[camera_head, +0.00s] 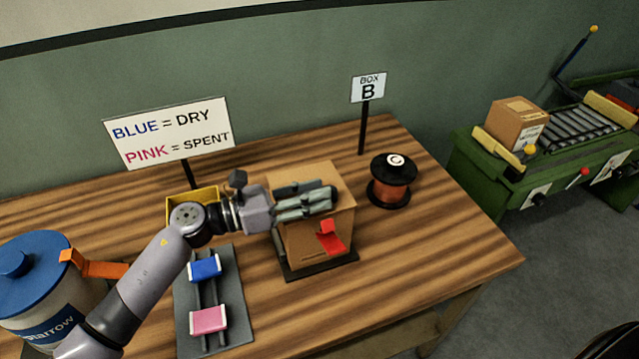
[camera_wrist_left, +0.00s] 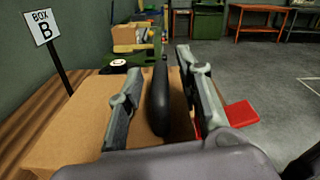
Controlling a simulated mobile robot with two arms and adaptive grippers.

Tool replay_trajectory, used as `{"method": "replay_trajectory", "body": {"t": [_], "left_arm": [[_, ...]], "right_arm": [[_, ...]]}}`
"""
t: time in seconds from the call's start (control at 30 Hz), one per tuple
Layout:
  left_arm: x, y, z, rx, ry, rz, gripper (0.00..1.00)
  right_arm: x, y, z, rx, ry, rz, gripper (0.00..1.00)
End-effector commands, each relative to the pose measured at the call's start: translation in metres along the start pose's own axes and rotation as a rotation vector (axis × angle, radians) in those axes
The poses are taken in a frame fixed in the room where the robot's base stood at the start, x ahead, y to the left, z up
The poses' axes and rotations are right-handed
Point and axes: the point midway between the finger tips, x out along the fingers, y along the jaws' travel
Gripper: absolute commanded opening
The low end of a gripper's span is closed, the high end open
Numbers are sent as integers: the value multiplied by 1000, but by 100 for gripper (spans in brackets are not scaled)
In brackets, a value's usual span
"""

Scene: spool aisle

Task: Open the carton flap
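The brown carton (camera_head: 318,245) stands on a dark base on the wooden table, with a red tab (camera_head: 330,238) on its front. Its brown top (camera_wrist_left: 70,130) fills the lower left of the left wrist view, with the red tab (camera_wrist_left: 240,116) at right. My left gripper (camera_head: 308,198) is over the carton's top. In the left wrist view its two fingers (camera_wrist_left: 160,100) are apart, with a long black piece (camera_wrist_left: 159,98) between them and gaps beside it. I cannot tell whether the fingers touch the carton. My right gripper is not in view.
A copper spool (camera_head: 390,190) stands right of the carton, near the BOX B sign (camera_head: 368,88). The table's right part is clear. A green conveyor (camera_head: 480,180) stands beyond.

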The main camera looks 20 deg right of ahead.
Motion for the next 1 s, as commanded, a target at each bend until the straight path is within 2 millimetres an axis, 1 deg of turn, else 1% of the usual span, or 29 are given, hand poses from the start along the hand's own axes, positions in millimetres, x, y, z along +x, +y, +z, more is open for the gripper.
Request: {"method": "replay_trajectory", "body": {"t": [0.03,0.13,0.47,0.9,0.97,1.0], "left_arm": [[6,0,1,0,0,-1,33],[12,0,0,1,1,-1,33],[15,0,-1,1,1,0,33],[15,0,-1,0,1,0,4],[15,0,-1,0,1,-1,0],[15,0,-1,0,1,-1,0]], "right_arm": [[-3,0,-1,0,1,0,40],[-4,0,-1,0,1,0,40],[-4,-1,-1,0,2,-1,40],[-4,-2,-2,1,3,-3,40],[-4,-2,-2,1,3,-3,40],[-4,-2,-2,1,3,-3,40]]}}
